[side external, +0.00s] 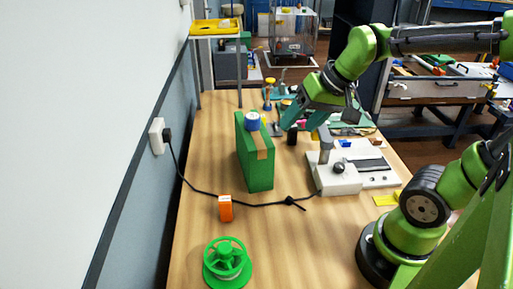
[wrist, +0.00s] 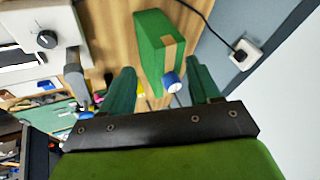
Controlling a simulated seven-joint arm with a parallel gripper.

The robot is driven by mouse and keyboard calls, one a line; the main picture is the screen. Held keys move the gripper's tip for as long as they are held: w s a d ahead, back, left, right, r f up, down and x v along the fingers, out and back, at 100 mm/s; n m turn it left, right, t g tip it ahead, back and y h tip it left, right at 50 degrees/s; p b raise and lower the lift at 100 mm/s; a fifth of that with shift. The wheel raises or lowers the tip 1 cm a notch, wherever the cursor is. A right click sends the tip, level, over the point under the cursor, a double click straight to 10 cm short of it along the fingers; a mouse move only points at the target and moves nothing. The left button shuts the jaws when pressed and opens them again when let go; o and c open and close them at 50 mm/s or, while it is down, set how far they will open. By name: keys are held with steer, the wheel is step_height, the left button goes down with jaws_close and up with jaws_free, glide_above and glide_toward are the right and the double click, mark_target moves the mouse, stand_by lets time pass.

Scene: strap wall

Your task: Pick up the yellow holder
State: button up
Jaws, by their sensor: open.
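No yellow holder can be told for certain. A small upright item with a yellow-orange top (side external: 269,82) stands at the far end of the table in the side view, too small to identify. My gripper (side external: 304,122) is open and empty above the table, to the right of a green box (side external: 258,160) and nearer than the small item. In the wrist view the open fingers of my gripper (wrist: 159,70) point toward the green box (wrist: 158,52), which shows between them. A blue and white round piece (side external: 252,121) sits on top of the box.
A grey device with a lever (side external: 338,180) stands right of the green box. A black cable (side external: 250,204) crosses the table from a wall socket (side external: 157,135). An orange block (side external: 225,208) and green spool (side external: 227,262) are nearer. Small items clutter the far end. A yellow tray (side external: 215,28) stands beyond.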

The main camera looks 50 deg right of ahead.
steer(key=w+d+f+m+g, duration=0.2)
steer(key=w+d+m, duration=0.4)
steer(key=w+d, duration=0.5)
steer(key=m+y, duration=0.2)
steer(key=m, duration=1.2)
glide_toward(262, 116)
steer(key=shift+n+g, duration=0.3)
steer(key=shift+g, duration=0.1)
steer(key=x, duration=0.8)
steer(key=shift+w+a, duration=0.15)
steer(key=shift+w, duration=0.15)
steer(key=shift+d+x, duration=0.15)
steer(key=shift+x, duration=1.2)
steer(key=shift+d+x, duration=0.1)
steer(key=shift+x, duration=1.25)
steer(key=shift+f, duration=0.1)
steer(key=c, duration=1.1)
